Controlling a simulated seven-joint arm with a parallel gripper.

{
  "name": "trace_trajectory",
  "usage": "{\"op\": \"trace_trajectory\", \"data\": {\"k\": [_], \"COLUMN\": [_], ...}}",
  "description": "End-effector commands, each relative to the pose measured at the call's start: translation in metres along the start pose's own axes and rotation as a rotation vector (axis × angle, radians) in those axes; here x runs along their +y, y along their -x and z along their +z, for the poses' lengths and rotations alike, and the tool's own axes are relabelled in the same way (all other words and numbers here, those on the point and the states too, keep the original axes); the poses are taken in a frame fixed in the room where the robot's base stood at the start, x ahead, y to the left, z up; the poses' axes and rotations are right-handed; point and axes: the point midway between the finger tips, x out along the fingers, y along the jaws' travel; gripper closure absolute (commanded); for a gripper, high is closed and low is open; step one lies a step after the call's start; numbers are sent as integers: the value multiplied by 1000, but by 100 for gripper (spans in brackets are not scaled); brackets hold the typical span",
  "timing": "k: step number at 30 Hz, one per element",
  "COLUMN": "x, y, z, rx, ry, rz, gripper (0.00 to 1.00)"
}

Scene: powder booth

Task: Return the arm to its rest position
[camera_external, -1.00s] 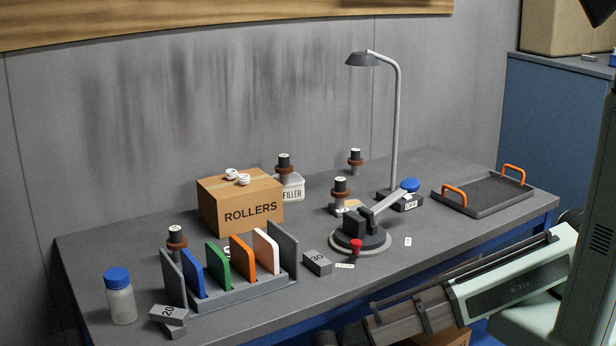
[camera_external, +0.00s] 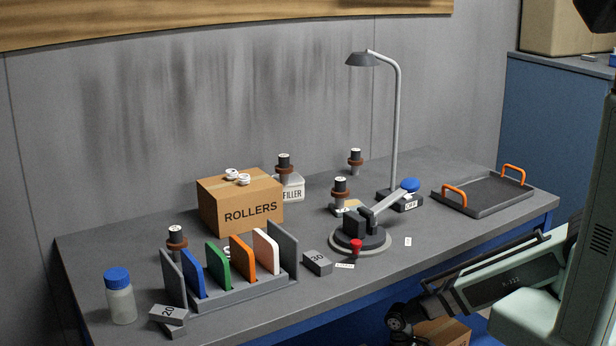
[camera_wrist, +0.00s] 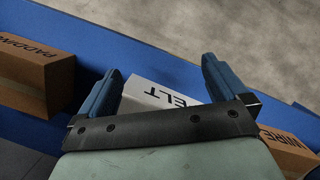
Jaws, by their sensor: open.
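My arm (camera_external: 510,282) is at the lower right of the external view, in front of the table's front edge and below its top. My gripper (camera_wrist: 160,76) shows in the wrist view with its two blue fingers spread apart. Nothing is held between them. A white box with letters ending in "ELT" (camera_wrist: 150,92) lies beyond the fingers, partly hidden by the gripper. I cannot make out the fingers in the external view.
Boxes marked PADDING (camera_wrist: 22,78) and WIRE (camera_wrist: 285,150) sit on a blue surface (camera_wrist: 125,52). The table (camera_external: 130,225) carries a ROLLERS box (camera_external: 240,212), a panel rack (camera_external: 245,290), a lamp (camera_external: 396,120), a lever device (camera_external: 362,238) and a tray (camera_external: 485,202).

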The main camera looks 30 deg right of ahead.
Motion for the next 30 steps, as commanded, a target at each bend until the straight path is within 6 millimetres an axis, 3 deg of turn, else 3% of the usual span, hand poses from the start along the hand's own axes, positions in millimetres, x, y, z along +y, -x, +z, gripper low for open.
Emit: {"op": "trace_trajectory", "data": {"k": [3, 9, 21, 26, 30], "x": [25, 54, 76, 76, 76], "y": [-15, -36, -67, -73, -73], "z": [34, 86, 187, 208, 211], "rx": [-53, -134, -286, -320, -324], "ry": [-84, -212, -443, -495, -501], "rz": [-25, -71, -179, -207, -210], "gripper": [0, 0, 0, 0, 0]}}
